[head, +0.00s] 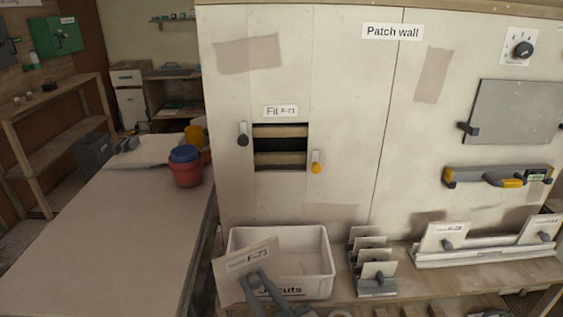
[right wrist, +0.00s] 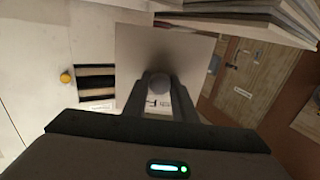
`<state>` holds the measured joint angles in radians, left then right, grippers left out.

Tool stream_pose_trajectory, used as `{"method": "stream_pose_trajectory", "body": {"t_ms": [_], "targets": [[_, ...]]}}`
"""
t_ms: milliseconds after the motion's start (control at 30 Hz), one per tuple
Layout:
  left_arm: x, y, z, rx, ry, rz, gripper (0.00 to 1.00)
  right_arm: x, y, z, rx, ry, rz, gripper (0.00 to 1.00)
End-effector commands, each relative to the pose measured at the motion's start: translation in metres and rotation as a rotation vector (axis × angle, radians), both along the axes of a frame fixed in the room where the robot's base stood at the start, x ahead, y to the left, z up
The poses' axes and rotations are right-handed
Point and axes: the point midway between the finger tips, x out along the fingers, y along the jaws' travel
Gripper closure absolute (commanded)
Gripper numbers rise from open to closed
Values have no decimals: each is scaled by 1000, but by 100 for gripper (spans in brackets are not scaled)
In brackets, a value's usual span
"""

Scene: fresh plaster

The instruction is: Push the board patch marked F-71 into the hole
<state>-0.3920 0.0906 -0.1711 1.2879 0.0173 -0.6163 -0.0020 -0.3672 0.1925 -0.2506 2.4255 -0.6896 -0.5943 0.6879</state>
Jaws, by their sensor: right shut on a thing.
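The board patch (head: 232,264) is a pale square plate with a label beginning F-7; the last digit is hard to read. My right gripper (head: 258,283) is shut on its knob and holds it tilted, in front of the white bin. In the right wrist view the patch (right wrist: 190,48) fills the space beyond the fingers. The hole (head: 280,144) is a dark opening with wooden battens, up and right of the patch in the head view, under a "Fit F-7…" label (head: 280,111). The hole also shows in the right wrist view (right wrist: 95,83). The left gripper is out of view.
Below are the white offcuts bin (head: 322,262) and a rack (head: 377,287) of boards. More patches (head: 443,236) stand right. A table (head: 110,240) with buckets (head: 187,172) is left.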

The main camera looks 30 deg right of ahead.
Motion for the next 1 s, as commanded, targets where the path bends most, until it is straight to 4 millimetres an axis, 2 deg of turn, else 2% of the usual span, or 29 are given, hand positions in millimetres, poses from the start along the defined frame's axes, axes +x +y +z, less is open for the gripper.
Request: {"method": "stream_pose_trajectory", "body": {"t_ms": [33,267,400,600,800,1000], "targets": [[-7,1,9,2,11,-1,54,10,-7,16,0,-3,-22,95],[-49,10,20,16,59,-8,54,65,-56,58,2,-3,-160,95],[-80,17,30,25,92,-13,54,99,-90,87,2,-3,-254,95],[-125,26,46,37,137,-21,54,139,-137,126,3,-2,-378,95],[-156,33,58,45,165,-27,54,163,-167,148,4,-1,-459,95],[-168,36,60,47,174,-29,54,171,-178,154,2,0,-488,95]]}}
